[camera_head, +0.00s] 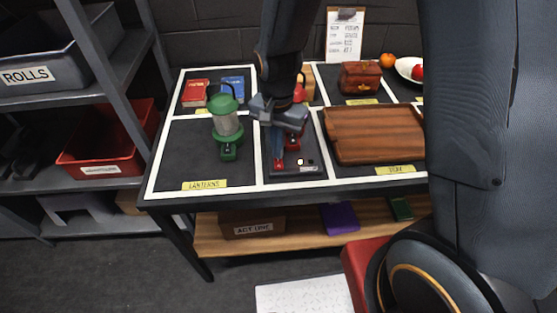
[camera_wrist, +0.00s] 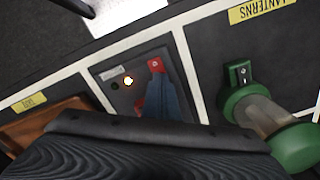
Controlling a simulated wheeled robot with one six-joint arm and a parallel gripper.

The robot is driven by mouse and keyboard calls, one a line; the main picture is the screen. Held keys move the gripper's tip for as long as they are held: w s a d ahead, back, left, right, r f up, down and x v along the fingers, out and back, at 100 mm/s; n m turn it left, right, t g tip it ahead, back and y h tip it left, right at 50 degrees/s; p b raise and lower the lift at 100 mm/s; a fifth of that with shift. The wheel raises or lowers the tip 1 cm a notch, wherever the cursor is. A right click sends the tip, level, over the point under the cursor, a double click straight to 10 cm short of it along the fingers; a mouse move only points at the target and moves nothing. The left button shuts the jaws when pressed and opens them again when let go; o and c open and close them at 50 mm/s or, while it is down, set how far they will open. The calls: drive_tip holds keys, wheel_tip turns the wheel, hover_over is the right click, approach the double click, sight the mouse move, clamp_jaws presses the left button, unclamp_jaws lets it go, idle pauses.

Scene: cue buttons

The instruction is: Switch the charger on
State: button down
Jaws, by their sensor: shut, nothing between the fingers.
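The charger is a flat dark panel (camera_head: 310,169) in the middle front compartment of the table; it also shows in the wrist view (camera_wrist: 110,73). It carries a red part (camera_wrist: 156,65), a glowing pale-yellow light (camera_wrist: 128,81) and a small dark round spot (camera_wrist: 114,85). The light also shows in the head view (camera_head: 300,161). My gripper (camera_head: 279,157) points down at the red part, shut and empty; its fingertips (camera_wrist: 157,80) are at or just above it. I cannot tell whether they touch. A red object (camera_head: 299,93) is partly hidden behind my gripper.
A green lantern (camera_head: 227,122) stands in the left compartment, close to my gripper. A wooden tray (camera_head: 372,135) lies to the right. Red and blue books (camera_head: 232,85), a brown chest (camera_head: 360,77) and a clipboard (camera_head: 345,36) are at the back.

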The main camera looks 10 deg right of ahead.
wheel_tip(320, 180, up, 6)
drive_tip(key=p, duration=0.4)
drive_tip(key=shift+f+p, duration=0.1)
drive_tip(key=shift+p, duration=0.3)
drive_tip(key=s+d+r+n+b, duration=0.1)
drive_tip(key=s+d+r+n, duration=0.2)
drive_tip(key=d, duration=0.3)
drive_tip(key=s+d+r+n+t+b, duration=0.1)
drive_tip(key=s+d+r+n+b, duration=0.1)
drive_tip(key=d, duration=0.4)
drive_tip(key=s+n, duration=0.1)
drive_tip(key=s, duration=0.1)
drive_tip(key=shift+s+d+r, duration=0.35)
drive_tip(key=shift+r, duration=0.05)
